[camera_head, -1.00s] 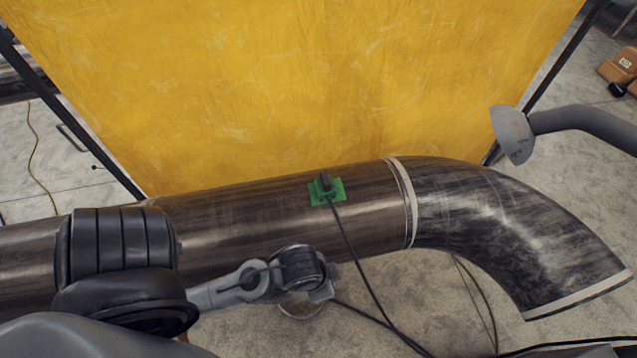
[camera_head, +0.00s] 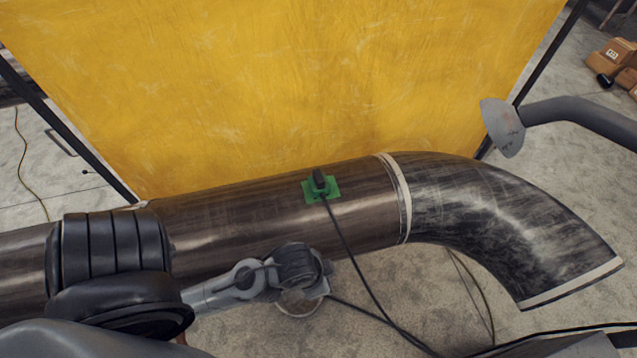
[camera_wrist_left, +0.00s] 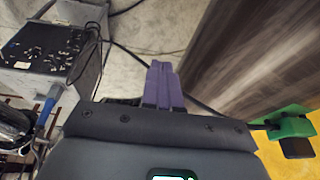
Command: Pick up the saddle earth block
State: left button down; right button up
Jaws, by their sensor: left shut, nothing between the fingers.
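The saddle earth block (camera_head: 322,190) is a green saddle with a black upright part, sitting on top of the dark steel pipe. A black cable runs from it down the near side of the pipe. In the left wrist view my left gripper (camera_wrist_left: 163,85) has purple fingers, shut and empty, apart from the block. My right gripper is not in view.
The pipe (camera_head: 240,225) runs across to an elbow (camera_head: 500,215) at the right. A yellow screen (camera_head: 290,80) stands behind it. A grey tube with a flared end (camera_head: 503,128) is at the upper right. In the wrist view, a grey machine (camera_wrist_left: 45,60) stands at the left with cables.

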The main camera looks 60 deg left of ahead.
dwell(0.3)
pick_arm(q)
jog(key=c, duration=0.9)
grip_release()
jog(key=shift+d, duration=0.15)
jog(key=o, duration=0.7)
